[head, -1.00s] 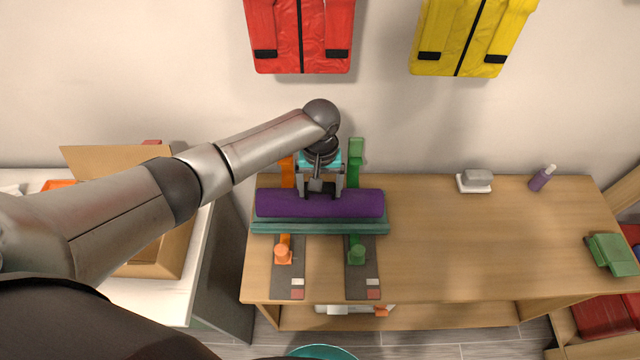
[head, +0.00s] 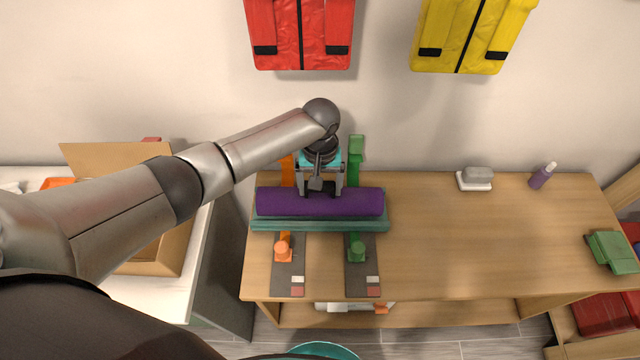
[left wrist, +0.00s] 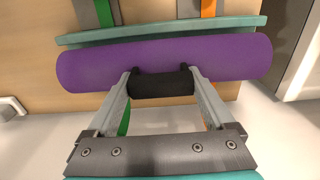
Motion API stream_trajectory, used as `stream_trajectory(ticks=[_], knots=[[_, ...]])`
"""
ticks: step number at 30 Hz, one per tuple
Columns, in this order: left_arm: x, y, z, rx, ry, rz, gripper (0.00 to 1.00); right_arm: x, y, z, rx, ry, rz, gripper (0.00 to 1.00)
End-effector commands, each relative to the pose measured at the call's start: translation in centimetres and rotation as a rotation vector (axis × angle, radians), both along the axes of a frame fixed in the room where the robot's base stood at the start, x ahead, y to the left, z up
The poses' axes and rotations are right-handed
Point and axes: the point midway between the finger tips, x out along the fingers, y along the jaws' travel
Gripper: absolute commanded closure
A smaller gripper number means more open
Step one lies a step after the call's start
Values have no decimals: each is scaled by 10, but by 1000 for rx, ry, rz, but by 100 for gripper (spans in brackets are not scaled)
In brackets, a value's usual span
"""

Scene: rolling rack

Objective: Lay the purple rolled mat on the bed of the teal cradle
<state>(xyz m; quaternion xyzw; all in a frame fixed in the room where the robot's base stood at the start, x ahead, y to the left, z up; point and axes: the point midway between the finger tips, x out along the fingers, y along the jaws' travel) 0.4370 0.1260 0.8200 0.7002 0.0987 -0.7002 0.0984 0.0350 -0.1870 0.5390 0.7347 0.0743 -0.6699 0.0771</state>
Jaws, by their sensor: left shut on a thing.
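The purple rolled mat (head: 350,202) lies crosswise at the left part of the wooden table, over the teal cradle (head: 320,225). The cradle's near edge shows as a teal strip along the mat's front; its bed is hidden under the mat. I cannot tell whether the mat rests on the bed or hangs just above it. My left gripper (head: 321,190) comes from behind and is shut on the mat's middle. In the left wrist view its fingers (left wrist: 161,84) close at a black band on the purple mat (left wrist: 225,64), beside the teal strip (left wrist: 160,30). My right gripper is not in view.
An orange piece (head: 283,248) and a green piece (head: 357,250) on grey strips run under the cradle. A white dish with a grey block (head: 476,177), a purple bottle (head: 543,176) and a green item (head: 610,252) stand right. The table's middle is clear. An open cardboard box (head: 160,255) is left.

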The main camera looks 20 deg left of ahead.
Motion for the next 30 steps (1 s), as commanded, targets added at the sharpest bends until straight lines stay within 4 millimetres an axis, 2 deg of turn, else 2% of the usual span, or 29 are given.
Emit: stream_trajectory(ticks=[12, 13, 15, 24, 26, 30], knots=[[0, -1, -8, -1, 0, 0, 100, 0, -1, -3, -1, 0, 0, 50], [0, -1, -8, -1, -1, 0, 9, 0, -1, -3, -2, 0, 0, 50], [0, 0, -8, -1, -1, 0, 2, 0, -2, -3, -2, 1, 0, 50], [0, 0, -6, 0, 0, 0, 0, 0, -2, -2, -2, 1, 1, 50], [0, 0, -1, 0, 0, -1, 0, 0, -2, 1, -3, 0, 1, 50], [0, 0, 22, 0, -2, -1, 0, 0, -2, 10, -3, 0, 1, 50]])
